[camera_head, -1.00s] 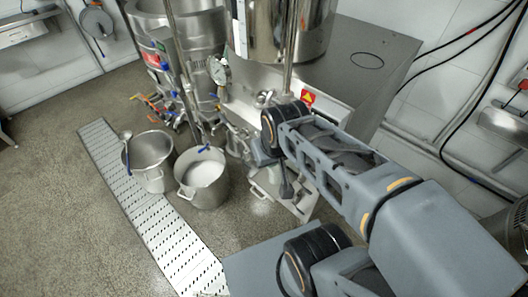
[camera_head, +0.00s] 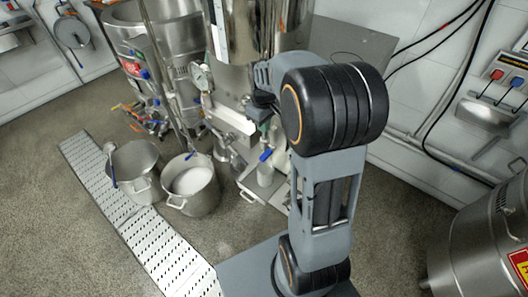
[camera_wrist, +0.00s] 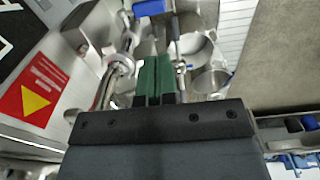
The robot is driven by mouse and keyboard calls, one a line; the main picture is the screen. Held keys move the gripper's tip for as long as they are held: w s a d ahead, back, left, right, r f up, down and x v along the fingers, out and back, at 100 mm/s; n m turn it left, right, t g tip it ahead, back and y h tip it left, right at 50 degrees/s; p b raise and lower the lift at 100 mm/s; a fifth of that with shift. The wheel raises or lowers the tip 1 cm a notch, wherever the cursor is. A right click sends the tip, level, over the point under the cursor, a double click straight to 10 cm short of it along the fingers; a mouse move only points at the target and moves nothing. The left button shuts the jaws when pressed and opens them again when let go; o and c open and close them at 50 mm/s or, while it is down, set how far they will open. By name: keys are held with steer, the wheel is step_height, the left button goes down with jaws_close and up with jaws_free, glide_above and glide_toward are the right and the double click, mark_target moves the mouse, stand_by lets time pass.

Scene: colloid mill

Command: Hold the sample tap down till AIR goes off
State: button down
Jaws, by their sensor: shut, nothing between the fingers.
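My gripper (camera_wrist: 156,60) shows in the wrist view as two green fingers closed side by side with nothing between them. A blue tap handle (camera_wrist: 152,7) on metal pipework lies beyond the fingertips at the top of that view, apart from them. In the head view a blue handle (camera_head: 266,155) shows beside my arm, low on the machine (camera_head: 235,85). I cannot tell for sure which handle is the sample tap. My fingers are mostly hidden by the arm there. No AIR light can be made out.
A pot of white liquid (camera_head: 193,187) and an empty-looking pot (camera_head: 137,170) stand on the floor left of my arm, near a perforated floor drain (camera_head: 130,225). A pressure gauge (camera_head: 200,77) juts from the machine. A steel drum (camera_head: 490,235) stands at right. Floor at left is clear.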

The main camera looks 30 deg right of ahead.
mark_target(264, 156)
steer(key=shift+w+d+f, duration=0.45)
step_height(264, 156, down, 14)
stand_by(0.7)
stand_by(0.3)
